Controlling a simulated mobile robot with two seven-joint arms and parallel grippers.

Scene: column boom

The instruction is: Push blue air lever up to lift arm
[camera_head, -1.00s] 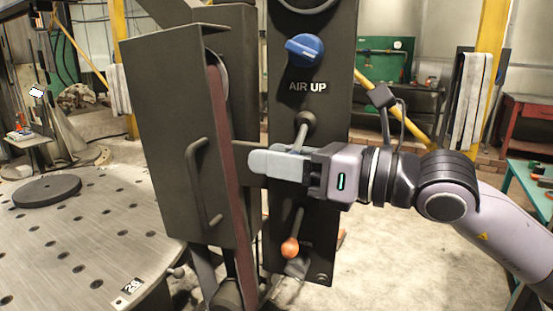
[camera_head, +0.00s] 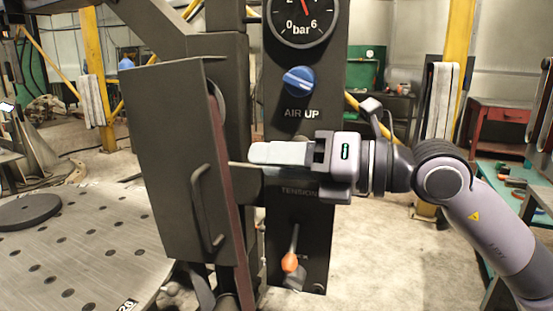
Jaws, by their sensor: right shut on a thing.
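My right gripper (camera_head: 280,153) comes in from the right and is shut in front of the dark control panel (camera_head: 335,90), just below the AIR UP label (camera_head: 298,113). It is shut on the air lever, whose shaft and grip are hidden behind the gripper. A blue round knob (camera_head: 298,80) with a white mark sits above the label, apart from the gripper. The dark boom arm (camera_head: 150,14) shows at the top left. My left gripper is not in view.
A bar gauge (camera_head: 303,18) tops the panel. A lever with an orange knob (camera_head: 290,262) hangs below the TENSION label (camera_head: 299,191). A dark cover with a handle (camera_head: 175,165) stands close left of my fingers. A perforated round table (camera_head: 85,240) lies at left.

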